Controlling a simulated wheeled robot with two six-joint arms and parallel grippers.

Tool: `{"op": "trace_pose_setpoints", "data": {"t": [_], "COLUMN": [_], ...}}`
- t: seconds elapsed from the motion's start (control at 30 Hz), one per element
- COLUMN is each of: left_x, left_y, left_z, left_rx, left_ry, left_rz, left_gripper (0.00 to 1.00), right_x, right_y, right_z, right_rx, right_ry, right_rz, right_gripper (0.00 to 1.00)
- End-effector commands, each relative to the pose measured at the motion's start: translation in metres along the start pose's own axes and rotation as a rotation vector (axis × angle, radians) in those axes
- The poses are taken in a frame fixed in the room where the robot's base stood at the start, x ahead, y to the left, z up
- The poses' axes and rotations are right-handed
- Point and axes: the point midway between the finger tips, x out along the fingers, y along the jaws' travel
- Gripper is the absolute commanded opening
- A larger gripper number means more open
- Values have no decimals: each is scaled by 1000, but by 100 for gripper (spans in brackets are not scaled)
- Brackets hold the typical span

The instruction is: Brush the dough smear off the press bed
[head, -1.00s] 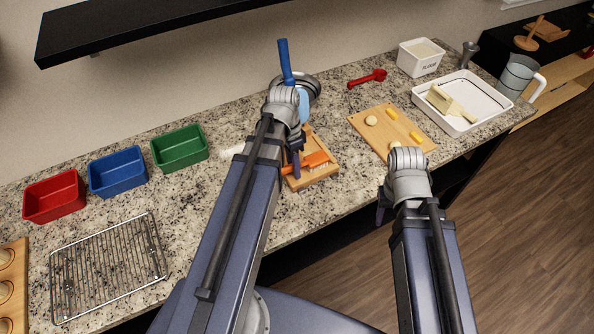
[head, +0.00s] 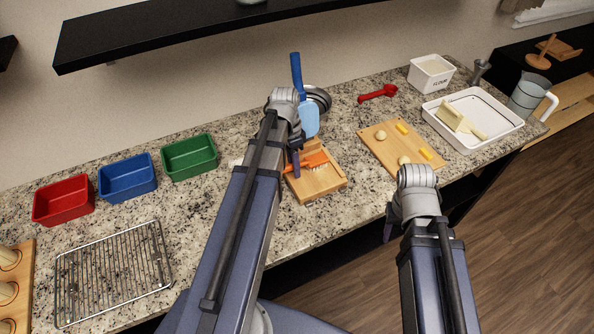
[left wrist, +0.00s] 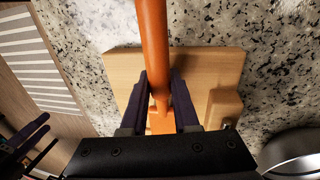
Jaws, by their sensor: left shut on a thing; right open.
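My left gripper (head: 295,163) is shut on the orange handle of a brush (head: 311,160). In the left wrist view the handle (left wrist: 152,30) runs between the fingers (left wrist: 160,92). The brush's pale bristles are over the wooden press bed (head: 324,187); I cannot tell whether they touch it. The bed also shows in the left wrist view (left wrist: 215,65). My arm hides part of it, and I cannot make out a dough smear on its visible part. My right gripper (head: 389,231) is open and empty at the counter's front edge.
A board with dough pieces (head: 381,152) lies to the right. Green (head: 189,157), blue (head: 127,177) and red (head: 63,200) bins and a wire rack (head: 113,272) are left.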

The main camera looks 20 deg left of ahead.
Motion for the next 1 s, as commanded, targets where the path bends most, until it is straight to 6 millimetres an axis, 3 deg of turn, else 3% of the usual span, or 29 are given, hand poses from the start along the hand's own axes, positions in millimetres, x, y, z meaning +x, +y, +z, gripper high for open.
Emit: {"op": "trace_pose_setpoints", "data": {"t": [0.27, 0.73, 1.0], "left_x": [-1, -10, -13], "left_y": [-6, -41, -44], "left_z": [0, -1, -1], "left_rx": [-2, -2, -7], "left_ry": [-1, 0, 2], "left_rz": [-3, -3, -8], "left_gripper": [0, 0, 0], "right_x": [0, -2, -5], "right_y": [0, 0, 0], "right_z": [0, 0, 0], "right_rx": [0, 0, 0], "right_ry": [0, 0, 0], "right_rz": [0, 0, 0], "right_gripper": [50, 50, 50]}}
